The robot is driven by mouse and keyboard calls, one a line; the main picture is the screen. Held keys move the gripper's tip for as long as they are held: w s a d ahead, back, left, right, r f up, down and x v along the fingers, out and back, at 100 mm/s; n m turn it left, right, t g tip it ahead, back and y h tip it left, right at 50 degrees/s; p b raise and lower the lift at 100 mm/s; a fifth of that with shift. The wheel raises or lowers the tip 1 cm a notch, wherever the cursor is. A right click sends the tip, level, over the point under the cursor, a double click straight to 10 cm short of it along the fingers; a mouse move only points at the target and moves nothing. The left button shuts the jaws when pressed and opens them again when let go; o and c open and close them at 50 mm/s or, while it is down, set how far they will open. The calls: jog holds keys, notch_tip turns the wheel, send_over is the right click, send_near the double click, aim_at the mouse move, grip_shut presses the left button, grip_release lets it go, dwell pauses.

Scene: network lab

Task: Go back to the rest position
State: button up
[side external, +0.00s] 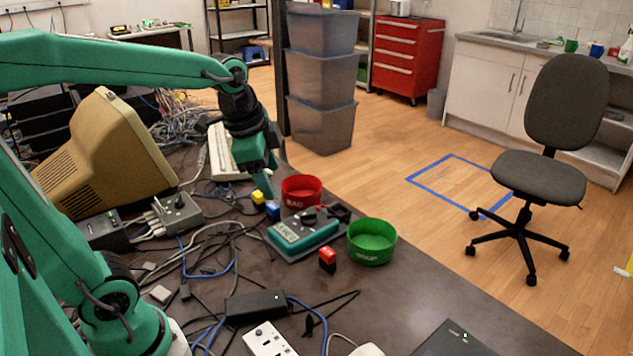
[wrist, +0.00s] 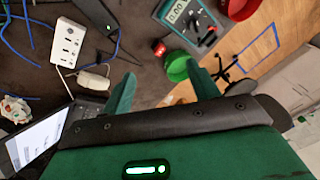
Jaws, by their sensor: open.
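My gripper (side external: 263,184) is above the dark workbench (side external: 400,310), with its fingers pointing down just left of the red bowl. The wrist view shows my gripper (wrist: 163,90) with two green fingers spread apart and nothing held between them. My green arm reaches in from the left in the side view.
A red bowl marked BAD (side external: 301,188), a green bowl (side external: 371,242), a teal multimeter (side external: 303,229) and a red-and-black block (side external: 327,260) stand near the bench edge. Yellow (side external: 258,198) and blue (side external: 273,211) blocks sit below my gripper. Cables and a beige monitor (side external: 105,150) crowd the left.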

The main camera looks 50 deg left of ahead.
jog(key=s+d+n+t, duration=0.2)
jog(key=s+n, duration=0.6)
jog(key=s, duration=0.1)
jog(key=shift+d+f, duration=0.3)
jog(key=shift+f, duration=0.1)
